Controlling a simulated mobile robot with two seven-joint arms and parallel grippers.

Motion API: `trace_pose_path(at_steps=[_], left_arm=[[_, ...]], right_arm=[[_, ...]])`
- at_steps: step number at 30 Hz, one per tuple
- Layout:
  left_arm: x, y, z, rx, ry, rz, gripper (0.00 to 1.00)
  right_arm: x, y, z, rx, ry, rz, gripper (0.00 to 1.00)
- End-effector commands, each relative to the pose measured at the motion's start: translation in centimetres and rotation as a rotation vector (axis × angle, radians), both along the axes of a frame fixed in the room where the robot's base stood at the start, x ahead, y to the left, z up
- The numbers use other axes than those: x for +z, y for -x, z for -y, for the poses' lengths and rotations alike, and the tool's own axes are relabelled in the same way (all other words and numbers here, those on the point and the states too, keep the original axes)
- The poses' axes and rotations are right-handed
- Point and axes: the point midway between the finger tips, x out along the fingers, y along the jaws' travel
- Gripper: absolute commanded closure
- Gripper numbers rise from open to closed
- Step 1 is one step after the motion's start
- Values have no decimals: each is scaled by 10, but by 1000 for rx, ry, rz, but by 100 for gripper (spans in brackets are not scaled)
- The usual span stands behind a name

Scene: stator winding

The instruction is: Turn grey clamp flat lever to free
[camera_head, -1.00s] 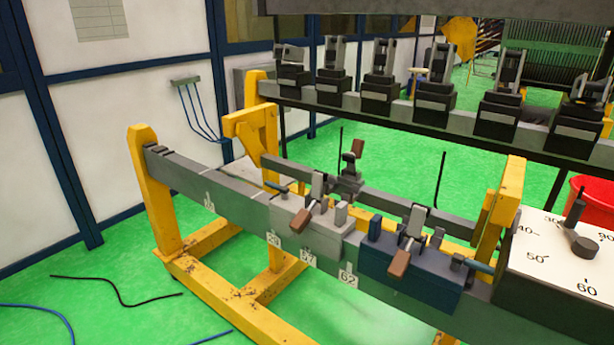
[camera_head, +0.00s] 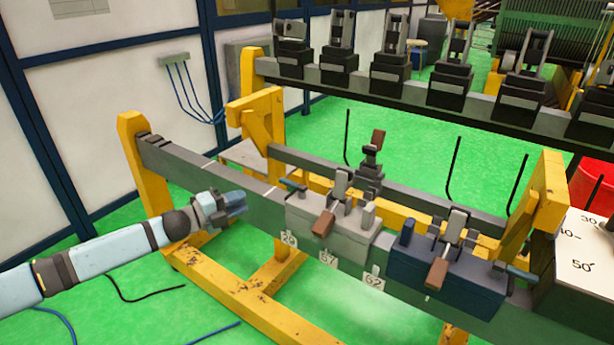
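The grey clamp (camera_head: 330,222) sits on the front grey rail, above number labels. A lever with a brown handle (camera_head: 324,224) points forward and down from it. A flat lever with a teal-grey end (camera_head: 293,185) sticks out at the clamp's left side. My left gripper (camera_head: 236,205) is at the front rail, left of the grey clamp and apart from it, pointing right. Its fingers are small and overlap in this view, so I cannot tell whether it is open. My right gripper is not in view.
A dark blue clamp (camera_head: 446,267) with a brown handle sits to the right on the same rail. Another brown-handled clamp (camera_head: 370,165) stands on the rail behind. The yellow frame (camera_head: 150,180) has a post left of my gripper. A dial box (camera_head: 585,255) is at right.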

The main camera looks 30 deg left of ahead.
Motion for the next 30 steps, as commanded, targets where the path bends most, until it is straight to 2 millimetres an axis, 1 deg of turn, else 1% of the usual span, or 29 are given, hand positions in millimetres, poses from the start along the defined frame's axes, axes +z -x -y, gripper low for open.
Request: trace_pose_path(at_steps=[3,8,14,30], left_arm=[[6,-3,-4,-4,-18,13,74],[7,-12,0,-5,-18,16,74],[7,-36,12,-4,-17,17,74],[7,-108,49,-4,-16,15,74]], right_arm=[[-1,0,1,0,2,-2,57],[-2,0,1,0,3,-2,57],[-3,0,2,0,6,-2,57],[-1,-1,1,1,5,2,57]])
